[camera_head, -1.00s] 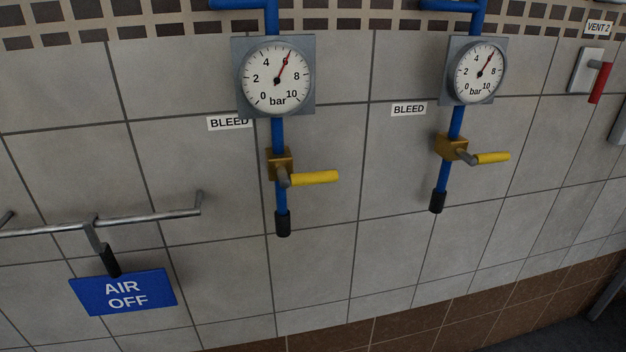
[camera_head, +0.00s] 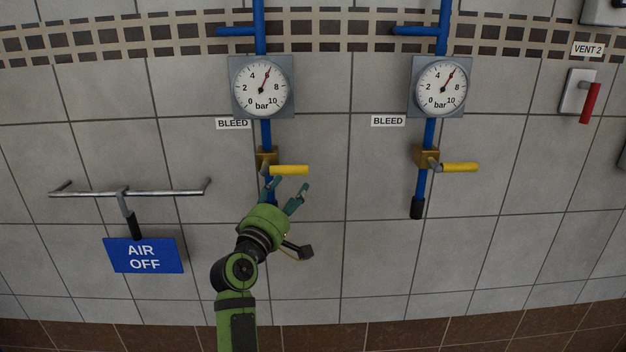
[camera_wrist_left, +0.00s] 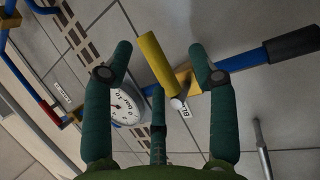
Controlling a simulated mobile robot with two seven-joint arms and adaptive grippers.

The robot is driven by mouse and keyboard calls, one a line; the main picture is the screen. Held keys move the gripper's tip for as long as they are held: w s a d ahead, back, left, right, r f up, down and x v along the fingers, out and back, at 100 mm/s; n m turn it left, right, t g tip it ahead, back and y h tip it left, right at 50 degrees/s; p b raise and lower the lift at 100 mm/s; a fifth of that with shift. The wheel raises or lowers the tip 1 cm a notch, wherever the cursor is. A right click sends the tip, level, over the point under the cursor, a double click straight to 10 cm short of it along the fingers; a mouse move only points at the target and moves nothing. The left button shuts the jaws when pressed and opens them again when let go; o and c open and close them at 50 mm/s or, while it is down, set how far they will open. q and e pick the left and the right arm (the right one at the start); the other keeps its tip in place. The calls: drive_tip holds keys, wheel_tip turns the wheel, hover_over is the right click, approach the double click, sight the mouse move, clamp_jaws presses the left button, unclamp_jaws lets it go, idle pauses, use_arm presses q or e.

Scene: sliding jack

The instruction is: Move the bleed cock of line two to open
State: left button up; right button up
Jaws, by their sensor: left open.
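Two bleed cocks with yellow levers sit on blue vertical pipes below gauges. The left cock's yellow lever (camera_head: 288,170) points right, level, from its brass body (camera_head: 266,155). The right cock's yellow lever (camera_head: 460,167) also points right from its brass body (camera_head: 426,155). Each has a "BLEED" label beside its pipe; no line number is readable. My left gripper (camera_head: 288,187) is open just below the left lever. In the left wrist view this yellow lever (camera_wrist_left: 156,60) shows between the spread fingers; contact cannot be made out. My right gripper is out of view.
Gauges (camera_head: 262,87) (camera_head: 441,86) hang above the cocks, both needles past mid-scale. A metal rail (camera_head: 165,193) with a blue "AIR OFF" sign (camera_head: 144,256) is at left. A red lever (camera_head: 590,103) labelled "VENT 2" is at right. Wall between the pipes is clear.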

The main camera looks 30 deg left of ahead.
sight(292, 170)
use_arm(q)
drive_tip(key=shift+n+t, duration=0.3)
drive_tip(key=w+r, duration=0.1)
drive_tip(key=w+a+r+p, duration=0.1)
drive_tip(key=w, duration=0.1)
drive_tip(key=w+a+r+p, duration=0.1)
drive_tip(key=shift+w+r, duration=0.15)
drive_tip(key=shift+w, duration=0.05)
drive_tip(key=shift+x, duration=0.8)
drive_tip(key=shift+w+d, duration=0.1)
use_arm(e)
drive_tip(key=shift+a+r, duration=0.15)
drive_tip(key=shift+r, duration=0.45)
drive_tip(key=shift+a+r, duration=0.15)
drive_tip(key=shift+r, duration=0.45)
use_arm(q)
clamp_jaws()
